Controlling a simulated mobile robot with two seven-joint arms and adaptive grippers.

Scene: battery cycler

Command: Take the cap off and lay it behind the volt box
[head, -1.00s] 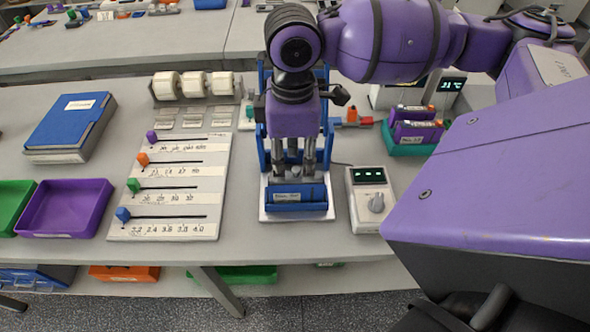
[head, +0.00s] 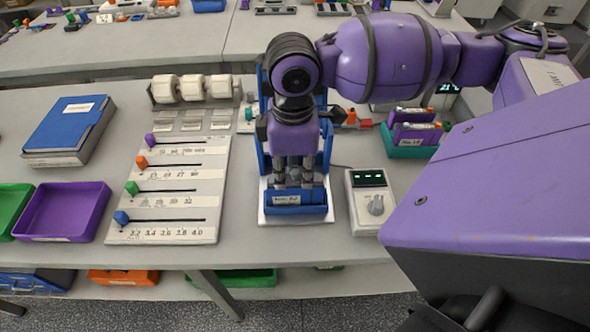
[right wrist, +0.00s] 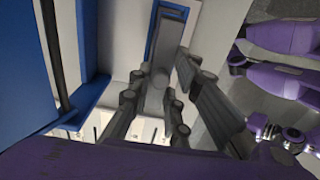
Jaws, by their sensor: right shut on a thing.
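My right gripper (head: 293,183) comes down from above, with its fingertips right behind a blue labelled block (head: 298,198) on a white plate at the foot of a blue stand. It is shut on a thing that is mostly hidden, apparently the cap. In the right wrist view the gripper's grey fingers (right wrist: 155,85) reach toward a blue part (right wrist: 175,10), and the grip itself is unclear. The volt box appears to be the white box (head: 354,202) with a green display and a knob, right of the stand. My left gripper is not in view.
A slider board (head: 212,170) lies left of the stand, with white rolls (head: 194,88) behind it. A purple tray (head: 102,200) and a blue case (head: 60,128) are farther left. A green holder (head: 405,152) stands behind and right of the white box. Bare table lies between them.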

